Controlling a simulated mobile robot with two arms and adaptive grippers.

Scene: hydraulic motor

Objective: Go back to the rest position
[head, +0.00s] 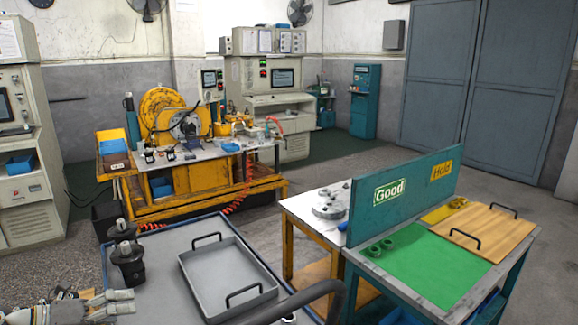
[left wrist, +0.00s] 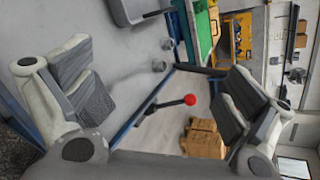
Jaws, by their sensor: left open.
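My left gripper (head: 110,303) is at the bottom left of the head view, low beside the near end of the grey cart top (head: 165,250). Its fingers are apart with nothing between them. In the left wrist view the gripper (left wrist: 165,100) also shows spread pads and an empty gap. Two dark hydraulic motors (head: 129,264) stand on the cart just beyond the gripper, apart from it. My right gripper is not in view.
A grey tray (head: 215,270) with two handles sits on the cart. To its right is a bench with a green mat (head: 425,250), a wooden board (head: 490,232) and a teal "Good"/"Hold" panel (head: 420,195). A yellow test stand (head: 200,205) is behind. Grey floor lies between.

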